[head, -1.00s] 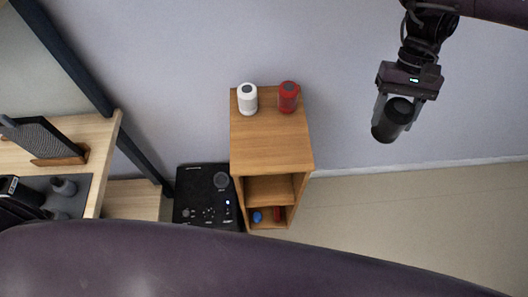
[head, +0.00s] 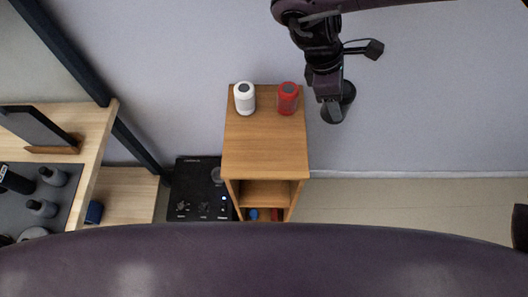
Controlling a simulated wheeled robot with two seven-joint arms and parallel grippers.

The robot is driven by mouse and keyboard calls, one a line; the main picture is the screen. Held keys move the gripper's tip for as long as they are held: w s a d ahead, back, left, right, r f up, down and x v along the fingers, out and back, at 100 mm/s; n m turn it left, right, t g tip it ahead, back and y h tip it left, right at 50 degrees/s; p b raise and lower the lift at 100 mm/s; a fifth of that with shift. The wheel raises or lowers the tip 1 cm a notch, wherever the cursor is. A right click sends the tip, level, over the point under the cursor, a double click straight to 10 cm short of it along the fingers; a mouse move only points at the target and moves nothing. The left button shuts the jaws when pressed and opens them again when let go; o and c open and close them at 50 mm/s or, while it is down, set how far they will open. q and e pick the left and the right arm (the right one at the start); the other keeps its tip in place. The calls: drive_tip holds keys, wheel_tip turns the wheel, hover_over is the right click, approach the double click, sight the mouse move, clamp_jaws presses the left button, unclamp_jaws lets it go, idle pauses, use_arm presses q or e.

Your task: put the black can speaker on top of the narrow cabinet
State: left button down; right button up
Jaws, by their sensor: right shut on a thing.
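The black can speaker (head: 346,97) is held in my right gripper (head: 332,98), which is shut on it. The speaker hangs tilted in the air, just right of the narrow cabinet (head: 263,148) in the head view, near its far right corner. The gripper hides part of the speaker. The wooden cabinet top carries a white can speaker (head: 244,99) at the far left and a red can speaker (head: 288,99) at the far right. The front and middle of the top are bare. My left gripper is not in view.
A black box with knobs (head: 197,190) stands on the floor left of the cabinet. Further left, a wooden desk (head: 97,125) holds a dark screen (head: 38,127) and a grey mat (head: 62,208) with several dark items. The cabinet has an open shelf (head: 265,193) in front.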

sight(322, 108)
drive_tip(key=a+n+t, duration=0.1)
drive_tip(key=n, duration=0.2)
drive_tip(key=a+n+t, duration=0.1)
drive_tip(key=n, duration=0.2)
drive_tip(key=s+a+n+t+y, duration=0.1)
drive_tip(key=n, duration=0.3)
drive_tip(key=shift+a+f+t, duration=0.2)
drive_tip(key=shift+t, duration=0.2)
drive_tip(key=s+a+r+n+g+y+p, duration=0.15)
drive_tip(key=a+n+y, duration=0.35)
drive_tip(key=n, duration=1)
drive_tip(key=s+a+r+n+g+y+p, duration=0.1)
drive_tip(key=a+r+n+g+y, duration=0.35)
drive_tip(key=n, duration=1.15)
drive_tip(key=shift+t+h, duration=0.75)
drive_tip(key=shift+t, duration=0.15)
drive_tip(key=f+p, duration=0.2)
drive_tip(key=f, duration=0.5)
drive_tip(key=a+f+p, duration=0.1)
drive_tip(key=f+p, duration=0.1)
drive_tip(key=f, duration=0.4)
drive_tip(key=f+p, duration=0.2)
drive_tip(key=f, duration=0.5)
drive_tip(key=shift+s+a+f, duration=0.1)
drive_tip(key=shift+a+f, duration=0.15)
drive_tip(key=shift+f, duration=0.35)
